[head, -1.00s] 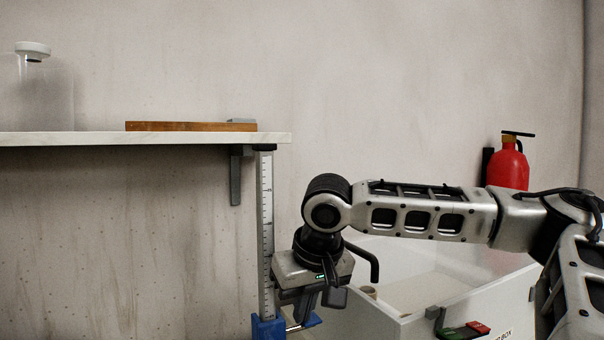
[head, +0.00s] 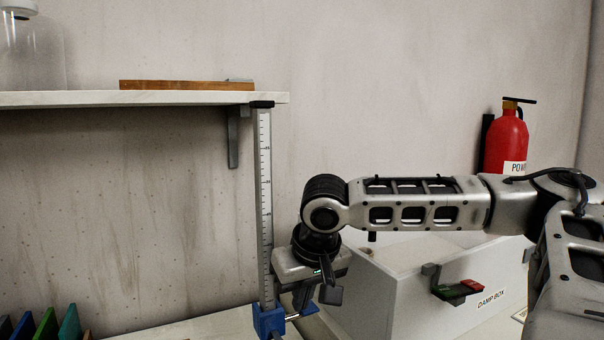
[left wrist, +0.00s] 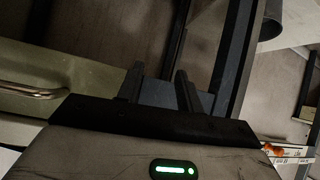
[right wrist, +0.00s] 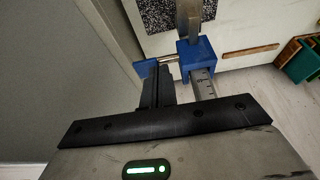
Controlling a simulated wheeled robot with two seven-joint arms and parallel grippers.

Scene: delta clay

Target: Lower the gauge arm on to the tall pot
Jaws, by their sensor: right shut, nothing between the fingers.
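The gauge is an upright ruled scale (head: 265,200) below the shelf end, with a blue slider block (head: 268,320) low in the head view. My right gripper (head: 303,303) is shut and empty, just right of the block, by a short silver pin. The right wrist view shows the same blue block (right wrist: 196,55) and pin (right wrist: 167,61) just beyond the closed fingers (right wrist: 160,88); contact with the pin is not clear. My left gripper (left wrist: 162,85) shows only in the left wrist view, fingertips apart with no held object visible. I cannot make out the tall pot.
A shelf (head: 200,98) with a wooden board (head: 185,85) and a glass jar (head: 30,55) is upper left. A white damp box (head: 400,280) stands right of the gauge, under my right arm. Coloured upright slabs (head: 45,325) stand lower left. A red extinguisher (head: 507,142) hangs right.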

